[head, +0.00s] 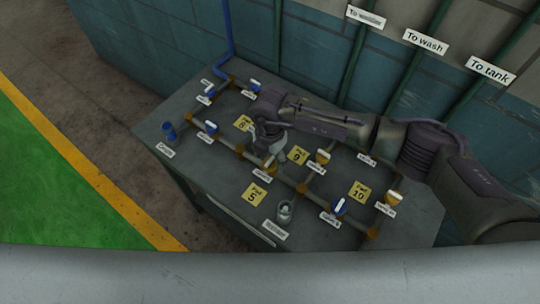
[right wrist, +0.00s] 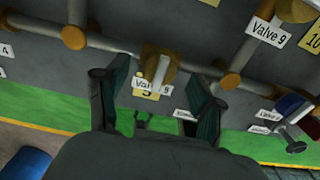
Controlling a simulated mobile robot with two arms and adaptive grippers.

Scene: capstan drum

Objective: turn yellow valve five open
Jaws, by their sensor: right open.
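Yellow valve five (right wrist: 155,62) shows in the right wrist view on a grey pipe, with a pale handle and a partly covered "Valve" label (right wrist: 146,86) in front of it. My right gripper (right wrist: 158,104) is open, with one dark finger to each side of the valve's label and the valve just beyond the fingertips. No finger clearly touches the valve. In the head view my right gripper (head: 273,148) hangs over the middle of the pipework and hides most of this valve. My left gripper is not in view.
The grey table (head: 220,183) carries pipes and several blue and yellow valves. A yellow valve (head: 323,156) and a blue-and-white valve (head: 340,206) stand to the right. A tiled wall (head: 185,47) rises behind.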

